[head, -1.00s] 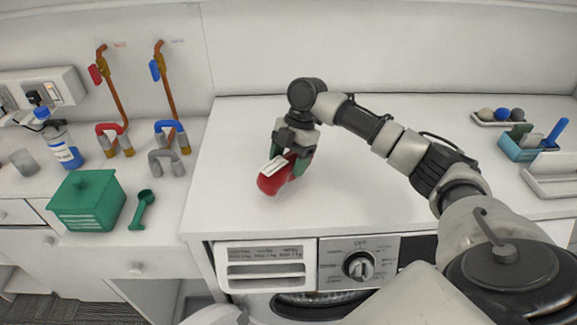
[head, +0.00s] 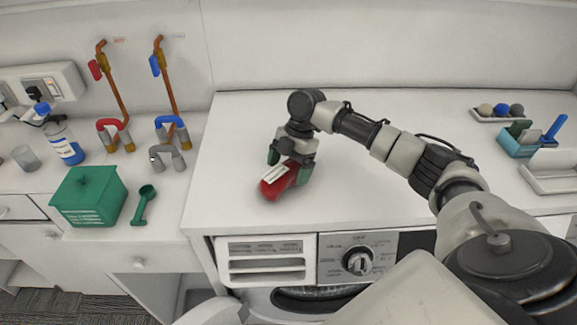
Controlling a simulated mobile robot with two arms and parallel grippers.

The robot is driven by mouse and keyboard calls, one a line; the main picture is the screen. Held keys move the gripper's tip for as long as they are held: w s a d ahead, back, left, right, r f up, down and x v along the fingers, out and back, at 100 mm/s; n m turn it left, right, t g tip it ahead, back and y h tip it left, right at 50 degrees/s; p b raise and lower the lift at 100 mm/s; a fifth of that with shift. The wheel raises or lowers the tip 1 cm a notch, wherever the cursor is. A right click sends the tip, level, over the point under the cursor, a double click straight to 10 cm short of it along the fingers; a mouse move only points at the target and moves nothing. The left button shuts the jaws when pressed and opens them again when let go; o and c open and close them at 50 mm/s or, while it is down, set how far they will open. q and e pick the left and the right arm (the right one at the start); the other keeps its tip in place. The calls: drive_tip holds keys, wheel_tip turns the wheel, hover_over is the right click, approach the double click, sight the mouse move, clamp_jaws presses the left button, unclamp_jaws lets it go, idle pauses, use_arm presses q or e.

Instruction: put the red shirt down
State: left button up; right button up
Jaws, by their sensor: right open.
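The red shirt (head: 274,187) is a small folded bundle with a white label on top. It lies on the white top (head: 360,192) above the washing machine, left of the middle of the head view. My right gripper (head: 288,172) is right above and behind it, with its green-tipped fingers apart on either side of the shirt's far end. The fingers are open; whether they touch the shirt I cannot tell. My left gripper is not in view.
At the left stand a green lidded box (head: 88,197), a green scoop (head: 143,204), a spray bottle (head: 63,142) and pipes with taps. At the right are a blue caddy (head: 517,146) and a tray of balls (head: 497,113). The top around the shirt is clear.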

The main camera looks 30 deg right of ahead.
drive_tip(key=shift+r, duration=0.1)
drive_tip(key=b+v, duration=0.3)
drive_tip(key=v, duration=0.8)
drive_tip(key=shift+w, duration=0.1)
drive_tip(key=shift+d+r+b, duration=0.2)
drive_tip(key=shift+r+b, duration=0.1)
drive_tip(key=shift+r, duration=0.25)
